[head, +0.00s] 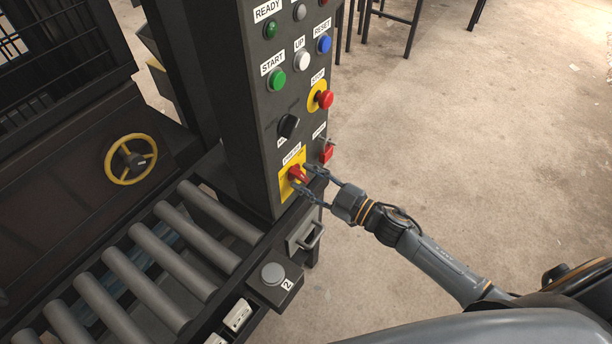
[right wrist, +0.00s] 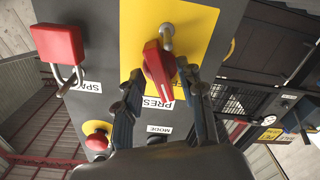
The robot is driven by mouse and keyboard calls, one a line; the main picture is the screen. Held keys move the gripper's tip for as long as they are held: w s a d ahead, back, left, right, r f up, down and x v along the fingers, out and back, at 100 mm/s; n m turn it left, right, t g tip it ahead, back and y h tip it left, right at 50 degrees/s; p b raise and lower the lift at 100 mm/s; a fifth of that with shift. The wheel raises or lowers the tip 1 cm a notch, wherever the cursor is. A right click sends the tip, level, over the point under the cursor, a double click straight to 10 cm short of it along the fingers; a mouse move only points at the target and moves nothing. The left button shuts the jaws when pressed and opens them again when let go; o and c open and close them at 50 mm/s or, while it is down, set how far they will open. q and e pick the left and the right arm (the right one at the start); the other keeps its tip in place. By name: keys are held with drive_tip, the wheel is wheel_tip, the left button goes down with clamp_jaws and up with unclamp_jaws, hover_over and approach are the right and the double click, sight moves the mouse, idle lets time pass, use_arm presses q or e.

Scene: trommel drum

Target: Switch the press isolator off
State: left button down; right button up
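The press isolator is a red rotary handle (head: 297,173) on a yellow plate (head: 285,187), low on the dark control column. In the right wrist view the red handle (right wrist: 158,68) stands out from the yellow plate (right wrist: 196,22), slightly tilted, with the "PRESS" label below it. A metal pin or shackle (right wrist: 167,36) shows at the handle's far end. My right gripper (head: 301,177) is at the isolator, open, with one finger on each side of the handle. I cannot tell whether the fingers touch it. My left gripper is out of view.
A red padlock (right wrist: 57,45) hangs beside the isolator at the "SPARE" label. Above are a black mode knob (head: 289,126), a red stop button (head: 325,99) and coloured push buttons. A roller conveyor (head: 145,288) lies left; open floor (head: 480,170) lies right.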

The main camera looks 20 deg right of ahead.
drive_tip(key=shift+w+a, duration=0.25)
clamp_jaws()
drive_tip(key=shift+n, duration=0.3)
drive_tip(key=n+b, duration=0.1)
drive_tip(key=n, duration=0.4)
drive_tip(key=n+b, duration=0.2)
drive_tip(key=n, duration=0.5)
idle(0.8)
